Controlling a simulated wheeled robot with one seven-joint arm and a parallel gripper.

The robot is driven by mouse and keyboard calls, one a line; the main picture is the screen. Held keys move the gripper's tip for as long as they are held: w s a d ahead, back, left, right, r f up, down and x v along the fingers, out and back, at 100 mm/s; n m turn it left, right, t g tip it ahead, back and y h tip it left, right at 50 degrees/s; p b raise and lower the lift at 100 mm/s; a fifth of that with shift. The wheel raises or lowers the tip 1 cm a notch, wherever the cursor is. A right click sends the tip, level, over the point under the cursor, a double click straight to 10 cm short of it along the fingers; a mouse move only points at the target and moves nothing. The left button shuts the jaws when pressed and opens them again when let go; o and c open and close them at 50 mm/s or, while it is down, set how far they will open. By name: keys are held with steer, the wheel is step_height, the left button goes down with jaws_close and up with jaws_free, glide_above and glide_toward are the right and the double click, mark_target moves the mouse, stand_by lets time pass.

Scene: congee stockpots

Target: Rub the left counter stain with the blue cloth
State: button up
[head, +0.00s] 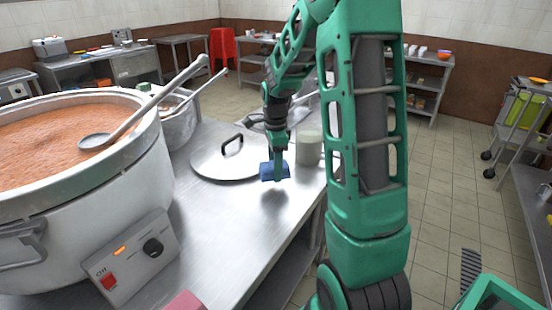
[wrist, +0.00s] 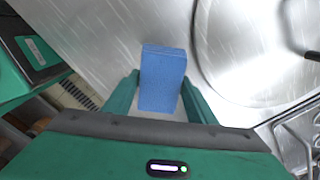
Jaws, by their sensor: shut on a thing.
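The blue cloth (head: 275,172) looks like a small folded block. My gripper (head: 277,155) is shut on it and holds it over the steel counter (head: 235,240), beside the pot lid. A dark patch, probably a shadow or reflection, shows on the counter under the cloth, which seems to be a little above the surface. In the wrist view the cloth (wrist: 162,78) sits between the two green fingers (wrist: 160,97). I cannot make out a clear stain on the counter in either view.
A large pot of orange-brown congee (head: 75,190) with a ladle stands at the left. A round lid with a black handle (head: 215,165) lies left of my gripper. A pale container (head: 308,150) stands just right.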

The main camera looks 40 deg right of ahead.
mark_target(270, 181)
step_height(270, 181, down, 4)
steer(key=shift+f, duration=0.1)
steer(key=shift+a, duration=0.15)
steer(key=shift+s+a, duration=0.25)
steer(key=shift+s, duration=0.05)
steer(key=shift+s+a+f, duration=0.15)
steer(key=shift+a+f, duration=0.05)
steer(key=shift+a, duration=0.5)
steer(key=shift+s+a, duration=0.2)
steer(key=shift+a, duration=0.7)
steer(key=shift+w, duration=0.15)
steer(key=shift+w+d+r, duration=0.1)
steer(key=shift+w+d, duration=0.1)
steer(key=shift+d, duration=0.6)
steer(key=shift+w+d, duration=0.25)
steer(key=shift+d, duration=0.95)
steer(key=shift+d+r, duration=0.15)
steer(key=shift+d, duration=0.1)
step_height(270, 181, up, 2)
steer(key=shift+r, duration=0.15)
steer(key=shift+a+r, duration=0.15)
steer(key=shift+r, duration=1.15)
steer(key=shift+a+r, duration=0.1)
steer(key=shift+r, duration=1.15)
